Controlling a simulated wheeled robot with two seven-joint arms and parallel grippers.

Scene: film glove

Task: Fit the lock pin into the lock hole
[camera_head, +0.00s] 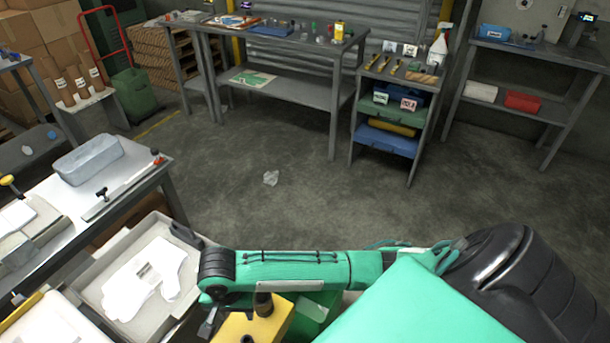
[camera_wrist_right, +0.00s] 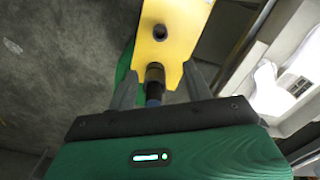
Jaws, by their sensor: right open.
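A yellow block (camera_wrist_right: 176,22) fills the top middle of the right wrist view, with a dark round lock hole (camera_wrist_right: 160,32) in its face. The dark lock pin (camera_wrist_right: 154,76), bluish at its near end, shows just below that hole. The spread fingers of my right gripper (camera_wrist_right: 160,82) lie on either side of the pin, with gaps showing. In the head view the yellow block (camera_head: 238,328) is at the bottom edge, partly cut off, and a dark cylinder (camera_head: 263,304) stands on it. How deep the pin sits cannot be told. My left gripper is not in view.
A grey tray with white gloves (camera_head: 150,281) lies left of the block. A metal table with a grey bin (camera_head: 88,160) stands at the left. A workbench (camera_head: 290,88) and a shelf cart (camera_head: 390,117) stand at the back. The floor between is mostly clear.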

